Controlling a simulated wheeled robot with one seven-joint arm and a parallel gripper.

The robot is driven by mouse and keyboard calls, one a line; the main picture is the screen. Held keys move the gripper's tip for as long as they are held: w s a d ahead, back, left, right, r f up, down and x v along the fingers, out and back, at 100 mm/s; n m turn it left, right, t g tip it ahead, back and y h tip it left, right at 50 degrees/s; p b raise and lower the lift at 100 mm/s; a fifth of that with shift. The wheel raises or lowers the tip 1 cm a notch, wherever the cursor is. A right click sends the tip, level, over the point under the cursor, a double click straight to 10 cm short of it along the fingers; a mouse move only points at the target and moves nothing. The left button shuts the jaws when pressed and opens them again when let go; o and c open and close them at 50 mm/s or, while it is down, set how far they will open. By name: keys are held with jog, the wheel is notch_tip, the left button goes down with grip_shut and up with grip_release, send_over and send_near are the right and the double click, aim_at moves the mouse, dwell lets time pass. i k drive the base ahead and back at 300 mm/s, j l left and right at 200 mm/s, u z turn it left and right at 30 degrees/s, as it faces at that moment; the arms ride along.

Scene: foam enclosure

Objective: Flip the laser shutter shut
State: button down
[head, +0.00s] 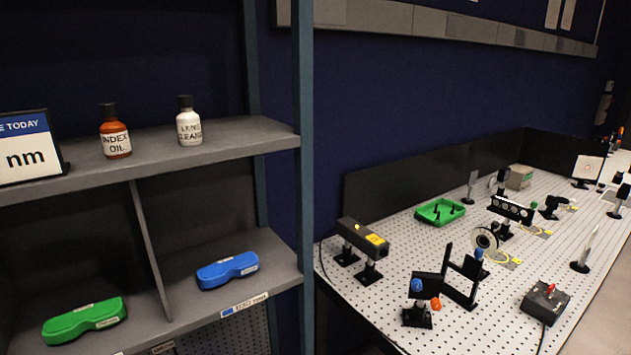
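A black laser housing (362,240) with a yellow label and a small glowing amber dot stands on posts at the left of the perforated optical table (395,275). To its right are a black mount (428,287) with a blue and an orange knob, and an upright black frame (462,278) with a blue knob. A dark box (545,302) with a red lever or switch (551,289) and a cable sits near the table's front edge. I cannot tell which of these is the shutter, nor whether it is open. My gripper is not in view.
A green tray (440,211), a row of round optics (512,209) and a ring mount (484,240) stand farther back. A grey shelf (230,135) with bottles, blue case (228,270) and green case (84,319) fills the left. Its blue post (303,180) stands beside the table.

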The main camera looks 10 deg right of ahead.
aim_at(472, 266)
jog(key=i+l+z, duration=0.1)
jog(key=z, duration=1.1)
jog(key=i+l, duration=0.05)
